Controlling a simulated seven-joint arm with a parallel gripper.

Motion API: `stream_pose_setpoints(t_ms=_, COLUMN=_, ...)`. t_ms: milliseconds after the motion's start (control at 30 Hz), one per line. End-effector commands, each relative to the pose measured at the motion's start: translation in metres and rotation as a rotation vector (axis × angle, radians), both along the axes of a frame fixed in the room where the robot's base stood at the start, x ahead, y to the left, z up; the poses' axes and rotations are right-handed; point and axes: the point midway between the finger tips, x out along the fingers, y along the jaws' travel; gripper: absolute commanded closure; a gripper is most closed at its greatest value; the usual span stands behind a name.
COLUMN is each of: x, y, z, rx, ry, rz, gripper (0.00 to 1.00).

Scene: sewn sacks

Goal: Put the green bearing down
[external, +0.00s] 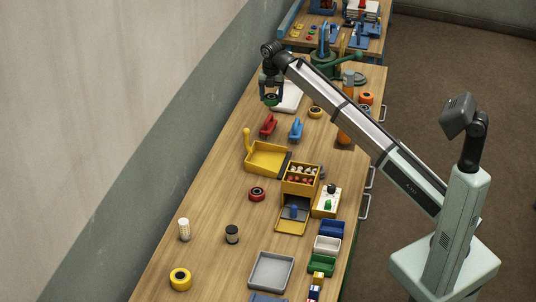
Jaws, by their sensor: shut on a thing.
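The green bearing (271,100) is a small dark green ring in the external view, at the far end of the wooden bench. My gripper (271,95) points down and is shut on the bearing. It is beside a white tray (289,98), close to its left edge. I cannot tell how high the bearing is above the bench or whether it touches it.
A red tool (268,126) and a blue tool (296,130) stand nearer on the bench. Yellow (316,112), orange (366,98) and red (257,194) rings lie about. A yellow bin (266,160) stands mid-bench. The bench's left strip is mostly clear beside the wall.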

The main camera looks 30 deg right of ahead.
Motion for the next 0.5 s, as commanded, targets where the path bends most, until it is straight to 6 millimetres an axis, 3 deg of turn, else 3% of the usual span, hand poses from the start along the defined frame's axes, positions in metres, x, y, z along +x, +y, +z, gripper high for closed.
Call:
stream_pose_setpoints(t_ms=100, x=-0.023, y=0.047, z=0.0, rx=0.0, ry=0.0, rz=0.062, gripper=0.79)
stream_pose_setpoints(t_ms=500, x=-0.109, y=0.181, z=0.0, rx=0.0, ry=0.0, rz=0.254, gripper=0.79)
